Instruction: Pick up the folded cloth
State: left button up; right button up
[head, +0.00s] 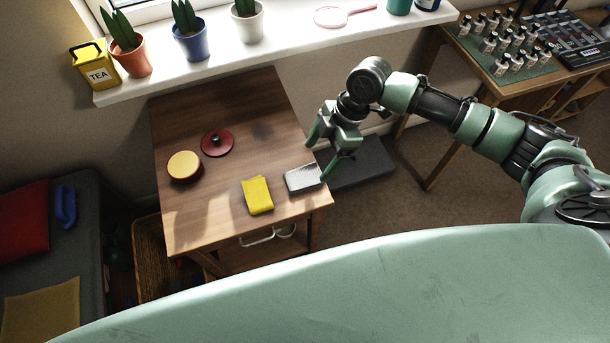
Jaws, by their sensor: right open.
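The folded cloth (257,195) is yellow and lies flat near the front edge of the small wooden table (185,225), in the head view. My right gripper (318,162) is open, with nothing seen between its fingers. It is at the table's right edge, to the right of the cloth and apart from it. One fingertip shows close to a grey flat box (303,178); I cannot tell whether they touch. My left gripper is not in view.
The grey box lies just right of the cloth. A round pot with a yellowish top (184,166) and a red lid (217,143) stand farther back on the table. The windowsill (290,45) holds potted plants and a yellow tea tin (97,67). Small bottles (508,45) stand at right.

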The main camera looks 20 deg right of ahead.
aim_at(308, 174)
jog(key=x, duration=0.7)
jog(key=shift+w+f+p, duration=0.1)
jog(key=shift+f+p, duration=0.2)
jog(key=shift+p, duration=0.1)
jog(key=c, duration=1.6)
notch_tip(308, 174, up, 20)
jog(key=shift+r, duration=0.1)
